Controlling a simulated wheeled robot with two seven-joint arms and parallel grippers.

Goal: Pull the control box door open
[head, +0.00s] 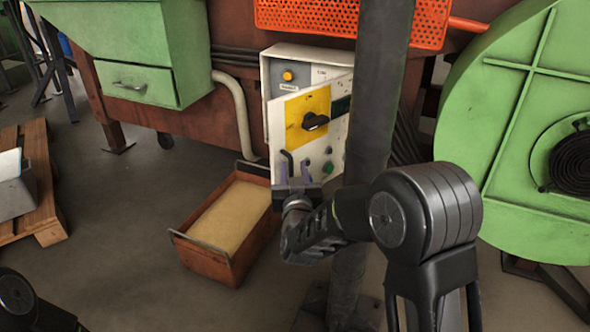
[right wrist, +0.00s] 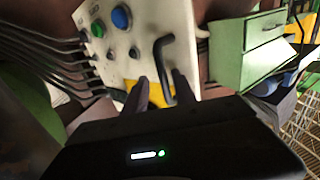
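The white control box (head: 305,52) is mounted on the rust-brown frame. Its door (head: 277,125) stands at an angle, with its left edge swung out from the box. The door carries a yellow plate with a black rotary switch and several buttons. The door's black bent handle (right wrist: 166,52) shows in the right wrist view. My right gripper (head: 294,168) is at the door's lower left; its fingers, also in the right wrist view (right wrist: 161,88), are apart, with the handle between them. Whether they touch it is unclear. My left gripper is out of view.
A rust-coloured bin of sand (head: 190,254) stands on the floor below the door. A dark upright post (head: 383,90) stands right of the door, close to my right arm. A green round housing (head: 500,110) is at right and a wooden pallet (head: 45,220) at left.

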